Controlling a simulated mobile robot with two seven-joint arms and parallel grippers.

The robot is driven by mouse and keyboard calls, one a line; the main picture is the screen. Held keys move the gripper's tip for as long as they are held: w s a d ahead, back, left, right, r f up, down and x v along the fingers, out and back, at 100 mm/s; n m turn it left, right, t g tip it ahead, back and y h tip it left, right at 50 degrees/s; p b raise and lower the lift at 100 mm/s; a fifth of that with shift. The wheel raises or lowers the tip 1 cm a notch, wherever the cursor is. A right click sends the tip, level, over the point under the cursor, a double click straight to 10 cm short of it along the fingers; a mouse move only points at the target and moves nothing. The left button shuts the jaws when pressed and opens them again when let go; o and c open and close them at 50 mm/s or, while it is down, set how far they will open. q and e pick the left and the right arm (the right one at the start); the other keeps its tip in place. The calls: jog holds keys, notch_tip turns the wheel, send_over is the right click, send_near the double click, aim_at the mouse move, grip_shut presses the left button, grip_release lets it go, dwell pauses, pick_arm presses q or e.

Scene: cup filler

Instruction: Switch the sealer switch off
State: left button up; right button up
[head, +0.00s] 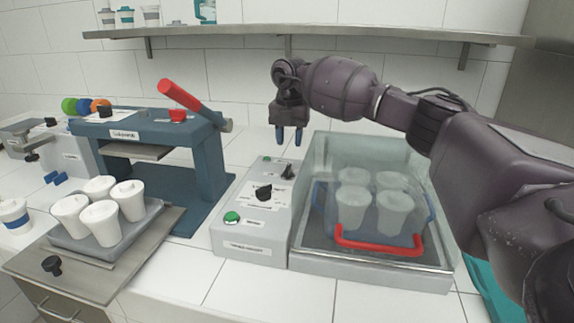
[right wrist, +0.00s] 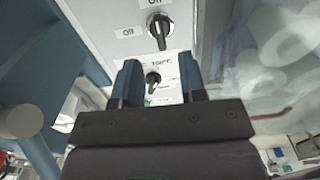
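The grey control box (head: 256,215) stands beside the clear-lidded chamber. At its back is a black rotary switch (head: 288,172), marked Off and On in the right wrist view (right wrist: 160,30). Its bar stands roughly upright there, towards the On mark. A second black knob (head: 264,192) sits nearer the front and shows between my fingers in the right wrist view (right wrist: 153,79). My right gripper (head: 289,137) is open and empty, fingers pointing down, above the back of the box and apart from the switch. It also shows in the right wrist view (right wrist: 160,75). My left gripper is not in view.
The clear chamber (head: 330,262) with white cups and a red handle (head: 378,244) stands right of the box. A blue press (head: 150,150) with a red lever (head: 180,95) stands left. White cups fill a tray (head: 95,247) at front left. A shelf (head: 300,30) runs above.

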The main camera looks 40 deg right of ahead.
aim_at(289, 165)
notch_tip(289, 165, down, 8)
jog(key=shift+w+r+b, duration=0.1)
jog(key=shift+b, duration=0.35)
jog(key=shift+c, duration=0.4)
